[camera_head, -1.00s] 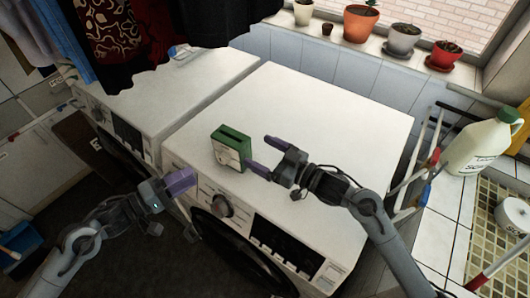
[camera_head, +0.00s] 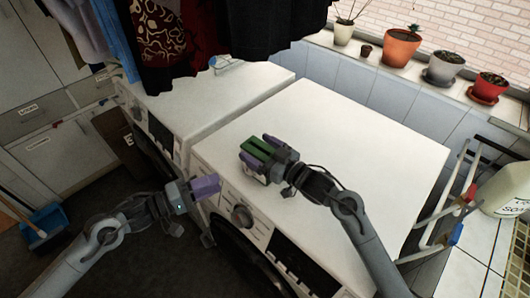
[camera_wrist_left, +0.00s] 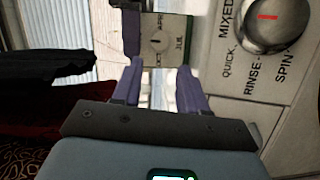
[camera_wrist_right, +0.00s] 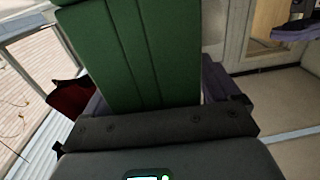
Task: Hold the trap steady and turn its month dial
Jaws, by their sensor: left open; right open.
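The trap is a green box (camera_head: 262,152) with a pale dial face (camera_wrist_left: 158,42), on top of the front washing machine near its front edge. The face carries month marks; "JUL" and "APR" read sideways in the left wrist view. My right gripper (camera_head: 262,150) is open, its purple fingers on either side of the trap. The green body (camera_wrist_right: 130,50) fills the space between them in the right wrist view; contact cannot be told. My left gripper (camera_head: 206,186) is open and empty in front of the machine, its fingers (camera_wrist_left: 160,85) pointing toward the dial face, apart from it.
The washing machine's knob (camera_head: 242,216) sits on the front panel below the trap. A second machine stands to the left under hanging clothes (camera_head: 165,40). Flowerpots (camera_head: 401,47) line the sill, and a white jug (camera_head: 503,190) is at right.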

